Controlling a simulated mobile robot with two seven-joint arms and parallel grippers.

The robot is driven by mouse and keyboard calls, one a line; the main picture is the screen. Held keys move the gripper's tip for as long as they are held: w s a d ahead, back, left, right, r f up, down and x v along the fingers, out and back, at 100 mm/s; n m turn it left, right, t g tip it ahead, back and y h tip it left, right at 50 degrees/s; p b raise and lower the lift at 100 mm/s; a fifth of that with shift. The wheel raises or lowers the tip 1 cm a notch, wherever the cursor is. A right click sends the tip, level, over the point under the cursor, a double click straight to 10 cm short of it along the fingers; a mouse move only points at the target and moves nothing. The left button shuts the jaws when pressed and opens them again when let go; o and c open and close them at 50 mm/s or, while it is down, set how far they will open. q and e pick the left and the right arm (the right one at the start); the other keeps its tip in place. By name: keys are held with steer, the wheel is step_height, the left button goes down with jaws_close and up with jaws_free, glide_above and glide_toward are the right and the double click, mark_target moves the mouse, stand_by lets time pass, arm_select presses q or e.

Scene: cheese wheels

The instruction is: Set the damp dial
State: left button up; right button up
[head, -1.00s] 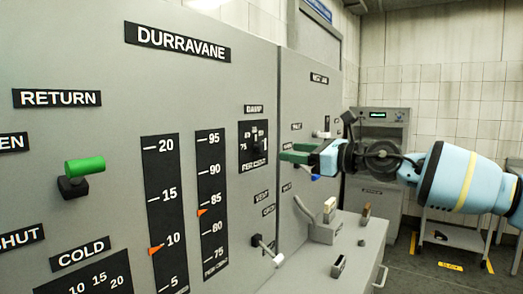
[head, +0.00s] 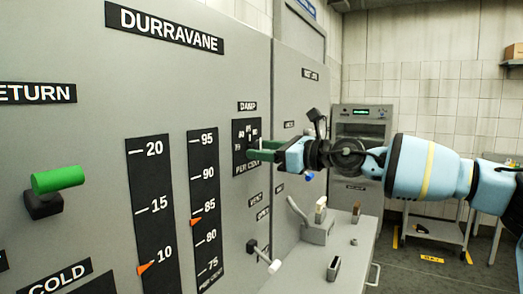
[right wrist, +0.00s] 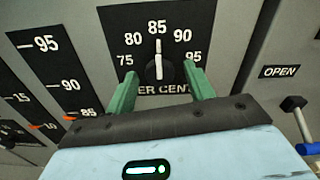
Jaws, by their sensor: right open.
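The damp dial (right wrist: 158,68) is a dark knob with a white pointer on a black scale plate (right wrist: 190,18) in the right wrist view. The pointer stands upright at about 85. In the head view the plate (head: 240,132) is on the grey panel under the DAMP label (head: 247,106), and the knob is largely hidden by my gripper. My right gripper (right wrist: 160,90) is open, with its green fingers on either side of the knob. I cannot tell whether they touch it. It also shows in the head view (head: 256,150). My left gripper is not in view.
A green-handled lever (head: 57,178) sticks out at the left of the panel. A white-tipped lever (head: 273,266) stands out below the dial. A grey bench (head: 345,262) with small items is at the lower right. Gauge strips (head: 154,215) lie left of the dial.

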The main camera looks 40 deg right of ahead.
steer(key=shift+s, duration=0.2)
steer(key=c, duration=0.3)
steer(key=shift+c, duration=1.4)
steer(key=c, duration=0.4)
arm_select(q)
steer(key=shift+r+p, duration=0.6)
arm_select(e)
steer(key=shift+m, duration=7.9)
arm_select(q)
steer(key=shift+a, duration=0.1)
